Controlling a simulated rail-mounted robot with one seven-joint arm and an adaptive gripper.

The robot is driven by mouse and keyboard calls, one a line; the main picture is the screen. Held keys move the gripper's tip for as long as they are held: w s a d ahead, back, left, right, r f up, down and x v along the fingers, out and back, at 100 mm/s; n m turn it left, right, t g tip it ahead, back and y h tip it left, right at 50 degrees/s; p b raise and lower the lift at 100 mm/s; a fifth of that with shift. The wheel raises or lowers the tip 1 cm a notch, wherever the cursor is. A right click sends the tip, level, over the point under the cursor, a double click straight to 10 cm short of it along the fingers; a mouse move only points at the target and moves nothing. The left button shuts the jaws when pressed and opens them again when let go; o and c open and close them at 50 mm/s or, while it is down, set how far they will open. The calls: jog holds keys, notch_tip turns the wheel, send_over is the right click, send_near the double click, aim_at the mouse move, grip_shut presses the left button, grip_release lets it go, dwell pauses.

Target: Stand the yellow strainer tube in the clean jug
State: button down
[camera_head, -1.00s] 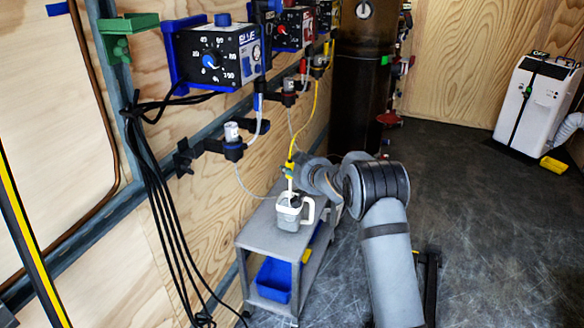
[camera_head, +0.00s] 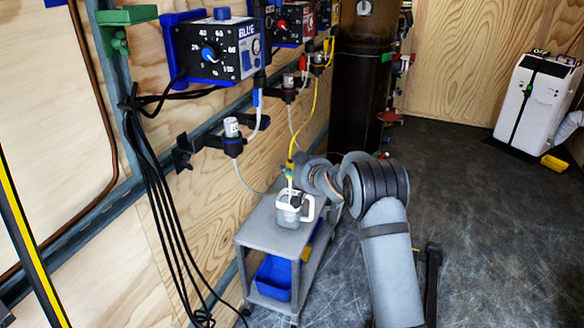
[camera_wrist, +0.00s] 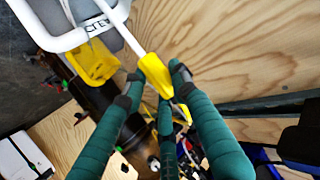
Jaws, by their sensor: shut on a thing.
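The jug (camera_head: 288,216) is pale with a white handle and stands upright on the grey cart. Its white handle and rim (camera_wrist: 62,40) fill the upper left of the wrist view, with partly readable lettering. My gripper (camera_wrist: 160,72) has green fingers and is shut on the yellow part of the strainer tube (camera_wrist: 152,68). The tube's white lower length runs from the fingers toward the jug. In the head view my gripper (camera_head: 290,172) is just above the jug, and the white tube reaches down to its mouth. The tube's lower end and its depth inside are hard to see.
The grey cart (camera_head: 262,235) stands against the plywood wall, with a blue bin (camera_head: 273,278) on its lower shelf. A yellow hose (camera_head: 314,105) hangs down to the tube from the wall fittings. Control boxes (camera_head: 213,50) and black cables line the wall. Open floor lies to the right.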

jog(key=shift+f, duration=0.2)
jog(key=c, duration=1.3)
grip_release()
jog(key=shift+s, duration=0.1)
jog(key=v, duration=1.2)
jog(key=x, duration=1.2)
jog(key=shift+r, duration=0.25)
